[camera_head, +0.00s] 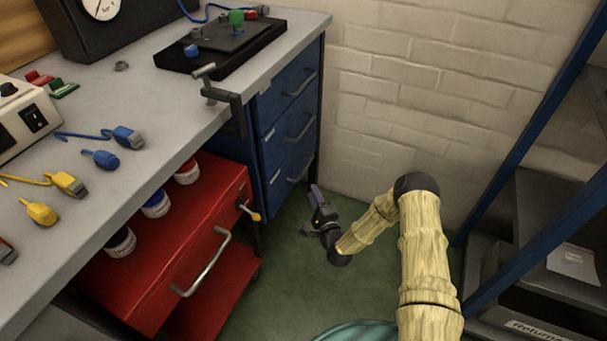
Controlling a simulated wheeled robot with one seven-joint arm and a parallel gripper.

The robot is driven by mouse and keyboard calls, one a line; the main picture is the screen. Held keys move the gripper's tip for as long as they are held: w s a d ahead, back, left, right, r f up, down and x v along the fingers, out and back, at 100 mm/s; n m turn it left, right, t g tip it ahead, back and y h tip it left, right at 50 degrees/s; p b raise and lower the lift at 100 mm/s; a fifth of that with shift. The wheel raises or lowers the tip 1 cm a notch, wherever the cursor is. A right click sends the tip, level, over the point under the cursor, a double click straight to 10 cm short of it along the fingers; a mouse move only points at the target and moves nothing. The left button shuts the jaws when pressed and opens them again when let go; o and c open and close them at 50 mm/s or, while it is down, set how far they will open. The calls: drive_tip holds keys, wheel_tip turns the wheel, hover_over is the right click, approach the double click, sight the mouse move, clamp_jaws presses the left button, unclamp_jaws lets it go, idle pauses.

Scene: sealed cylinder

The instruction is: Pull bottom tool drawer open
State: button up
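A blue drawer cabinet (262,110) stands under the right end of the workbench, with three drawer fronts stacked on its right side. The bottom drawer (283,187) looks shut, flush with the ones above. Its dark bar handle (300,170) shows on its front. My gripper (312,208), dark with a purple part, is low over the green floor, just right of and below the bottom drawer. It appears apart from the handle. Its fingers are small and dark, so whether they are open or shut is unclear.
A red tool cart (185,240) with a silver handle (205,265) and a yellow-tipped lever (250,212) stands at left. The grey workbench (165,130) overhangs it, with a vise (225,95) at its edge. A blue-framed shelf (530,150) stands right. Green floor lies open between.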

sight(304, 171)
drive_tip(key=b+x, duration=0.2)
drive_tip(key=x, duration=0.8)
drive_tip(key=shift+w+r+b, duration=0.1)
drive_tip(key=shift+w+b, duration=0.1)
drive_tip(key=shift+b, duration=0.15)
clamp_jaws()
